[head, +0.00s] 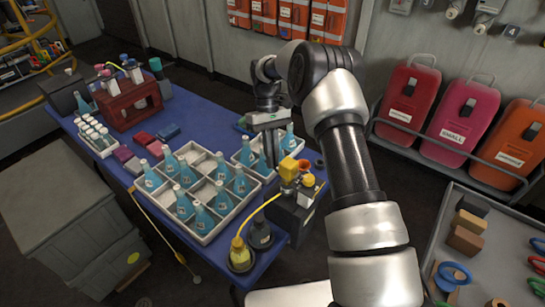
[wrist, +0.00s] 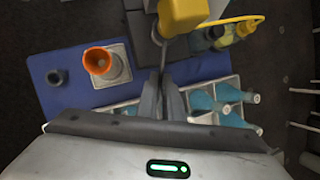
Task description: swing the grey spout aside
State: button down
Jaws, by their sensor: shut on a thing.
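The grey spout (wrist: 164,56) shows in the wrist view as a thin grey rod running from beneath a yellow pump head (wrist: 185,14) down to my fingers. My gripper (wrist: 163,80) is shut on its end, and the fingers hide the part they hold. In the head view my gripper (head: 270,160) is at the right part of the blue table, just left of the yellow pump head (head: 289,170). The spout cannot be made out there. The pump head sits above a dark box (head: 290,217).
An orange funnel (wrist: 98,61) in a pale holder and a small dark cup (wrist: 56,77) stand beside the spout. White crates (head: 215,228) of blue bottles are close to my gripper. A yellow hose (head: 258,212) runs to a yellow-topped flask (head: 239,250).

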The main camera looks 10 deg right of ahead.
jog(key=c, duration=1.9)
grip_release()
jog(key=p+v, duration=0.1)
jog(key=v, duration=1.1)
jog(key=shift+a, duration=0.1)
